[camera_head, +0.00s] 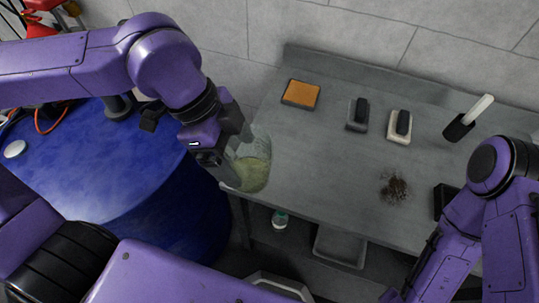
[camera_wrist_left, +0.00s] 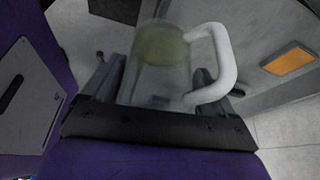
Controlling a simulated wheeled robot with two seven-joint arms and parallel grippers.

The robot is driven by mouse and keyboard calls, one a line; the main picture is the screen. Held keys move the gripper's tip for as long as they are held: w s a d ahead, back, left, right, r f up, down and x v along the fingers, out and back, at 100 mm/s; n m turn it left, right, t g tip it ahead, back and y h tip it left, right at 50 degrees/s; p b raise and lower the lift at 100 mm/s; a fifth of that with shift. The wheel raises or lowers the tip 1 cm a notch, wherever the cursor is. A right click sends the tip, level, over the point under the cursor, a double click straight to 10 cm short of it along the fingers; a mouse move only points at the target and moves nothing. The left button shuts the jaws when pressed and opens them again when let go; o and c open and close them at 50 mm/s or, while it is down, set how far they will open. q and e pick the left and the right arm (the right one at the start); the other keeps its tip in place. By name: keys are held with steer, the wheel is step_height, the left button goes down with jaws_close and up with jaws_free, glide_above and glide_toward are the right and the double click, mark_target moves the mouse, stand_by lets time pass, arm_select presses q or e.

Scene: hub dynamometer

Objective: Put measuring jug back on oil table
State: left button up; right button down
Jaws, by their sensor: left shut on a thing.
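The measuring jug (camera_head: 251,172) is clear with yellow-green liquid low in it. It is at the left end of the grey metal table (camera_head: 330,150); I cannot tell whether its base touches the top. My left gripper (camera_head: 236,148) is shut on the jug. In the left wrist view the jug (camera_wrist_left: 160,75) is between the fingers, with its pale handle (camera_wrist_left: 222,65) on the right. The gripper hides part of the jug. My right arm shows at the right, but its gripper is not in view.
An orange sponge-like pad (camera_head: 301,94), two small dark-topped blocks (camera_head: 357,114) (camera_head: 399,126), a white-handled brush (camera_head: 470,118) and a dark pile of debris (camera_head: 394,188) are on the grey table. Its middle is clear. A round blue surface (camera_head: 90,170) is at the left.

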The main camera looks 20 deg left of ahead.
arm_select(q)
steer(key=shift+r+n, duration=0.15)
steer(key=shift+n, duration=0.15)
steer(key=w+p, duration=0.1)
steer(key=p, duration=0.5)
steer(key=shift+w+d+p, duration=0.2)
steer(key=shift+w+p, duration=0.15)
steer(key=shift+p, duration=0.05)
steer(key=w+f+p, duration=0.1)
steer(key=w+f, duration=0.3)
steer(key=w+d+f+p, duration=0.1)
steer(key=w+f+p, duration=0.1)
steer(key=w+f, duration=0.2)
steer(key=w+f+p, duration=0.1)
steer(key=w+f, duration=0.3)
steer(key=shift+w+d+f, duration=0.15)
steer(key=shift+f, duration=0.5)
steer(key=o, duration=1)
